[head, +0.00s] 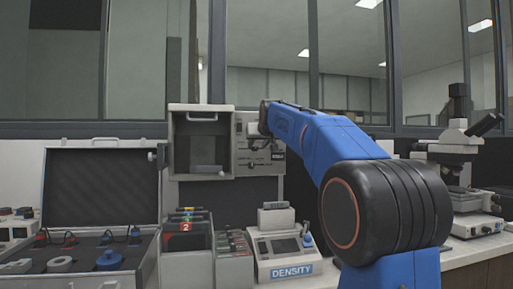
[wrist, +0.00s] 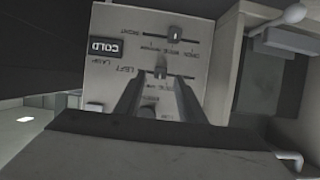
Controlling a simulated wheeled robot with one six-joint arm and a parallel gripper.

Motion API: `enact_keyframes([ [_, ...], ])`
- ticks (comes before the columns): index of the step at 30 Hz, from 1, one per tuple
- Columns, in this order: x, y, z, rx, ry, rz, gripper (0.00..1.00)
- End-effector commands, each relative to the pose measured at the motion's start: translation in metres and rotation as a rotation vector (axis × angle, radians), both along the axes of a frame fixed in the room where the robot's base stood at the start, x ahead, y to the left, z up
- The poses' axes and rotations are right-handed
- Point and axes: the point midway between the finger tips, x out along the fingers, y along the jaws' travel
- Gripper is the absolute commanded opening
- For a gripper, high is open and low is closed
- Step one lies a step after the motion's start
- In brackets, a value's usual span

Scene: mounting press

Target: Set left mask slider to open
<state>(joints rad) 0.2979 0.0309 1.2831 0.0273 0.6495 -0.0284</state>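The grey control panel (wrist: 205,52) fills the middle of the wrist view, with its lettering upside down. The slider marked LEFT has a small pale knob (wrist: 160,66) on a dark horizontal slot, near the middle of its travel; its end marks are too small to read. The slider marked RIGHT (wrist: 175,33) lies above it in that view. My gripper (wrist: 157,84) is open, with its two dark fingers apart and pointing at the panel, one on each side of the left knob. Contact cannot be told. In the head view my wrist partly covers the panel (head: 268,158).
The press's open chamber (head: 202,143) with a handle stands left of the panel. A microscope (head: 455,150) stands right.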

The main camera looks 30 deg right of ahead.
Motion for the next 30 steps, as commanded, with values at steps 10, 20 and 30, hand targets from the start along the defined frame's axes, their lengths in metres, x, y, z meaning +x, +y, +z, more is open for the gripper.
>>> enact_keyframes([
  [10, 0.020, -0.006, -0.009, 0.000, 0.000, 0.000, 0.36],
  [20, 0.020, -0.006, -0.009, 0.000, 0.000, 0.000, 0.12],
  [30, 0.023, 0.004, -0.009, -0.001, 0.001, 0.003, 0.00],
])
